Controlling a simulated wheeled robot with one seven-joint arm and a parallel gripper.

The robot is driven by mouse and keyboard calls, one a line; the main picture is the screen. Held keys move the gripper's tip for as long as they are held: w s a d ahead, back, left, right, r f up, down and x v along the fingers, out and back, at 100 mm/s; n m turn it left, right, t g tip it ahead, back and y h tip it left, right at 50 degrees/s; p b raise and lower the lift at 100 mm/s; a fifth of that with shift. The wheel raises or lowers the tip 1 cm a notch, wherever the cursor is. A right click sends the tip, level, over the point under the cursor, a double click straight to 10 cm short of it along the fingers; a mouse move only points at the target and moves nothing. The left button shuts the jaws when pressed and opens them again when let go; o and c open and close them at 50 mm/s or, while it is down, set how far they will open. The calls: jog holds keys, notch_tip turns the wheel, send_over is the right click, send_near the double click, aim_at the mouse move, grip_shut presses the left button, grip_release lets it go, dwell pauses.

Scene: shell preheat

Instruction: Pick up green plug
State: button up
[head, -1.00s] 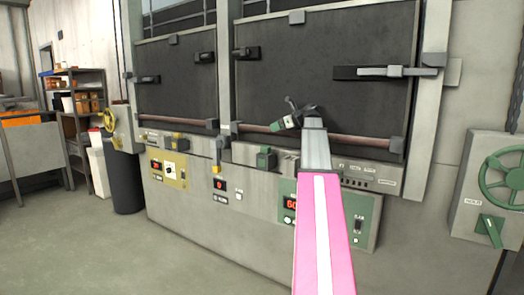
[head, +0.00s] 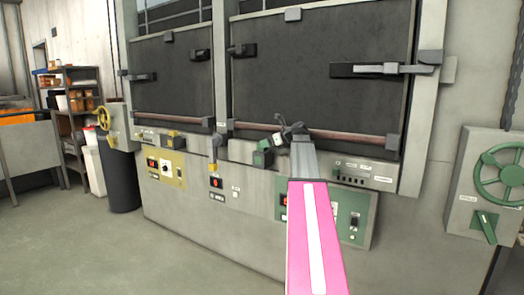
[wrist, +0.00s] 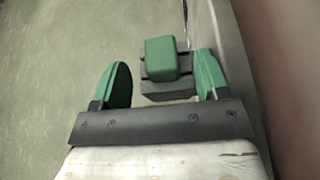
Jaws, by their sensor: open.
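The green plug (wrist: 163,58) shows in the wrist view as a green block on a dark grey slotted piece. In the head view it is a small green piece (head: 261,160) on the ledge below the right black door, partly covered by my gripper. My gripper (wrist: 162,66) is open, with one green finger on each side of the plug in the wrist picture. I cannot tell how far the fingertips are above it. In the head view my gripper (head: 264,145) is small and just over the plug, at the far end of my pink arm.
The grey oven front (head: 190,215) with two black doors (head: 320,75) stands close behind the plug. A yellow plug-like piece (head: 213,167) is to the left. A green handwheel box (head: 490,185) is at the right. Shelves and a black bin (head: 122,180) stand left.

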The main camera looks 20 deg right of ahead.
jog(key=x, duration=0.4)
jog(key=c, duration=1)
jog(key=shift+c, duration=0.2)
jog(key=shift+r, duration=0.15)
